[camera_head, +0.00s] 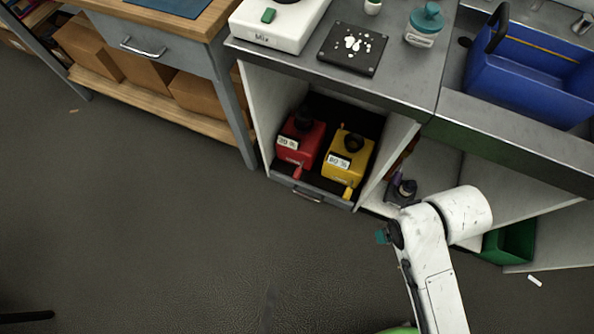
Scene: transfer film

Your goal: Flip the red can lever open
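The red can (302,136) stands in the open lower compartment of the grey bench, left of the yellow can (347,160). It has a black cap on top and a white label on its front. Its small red lever (297,172) sticks out low at the front, toward the drawer edge. The yellow can has a similar yellow lever (348,192). My white arm is at the lower right, apart from both cans.
A drawer front (308,192) with a handle lies below the cans. Compartment walls stand on both sides. A dark bottle (407,188) is on the shelf near my arm. A blue crate (535,75) is at the upper right.

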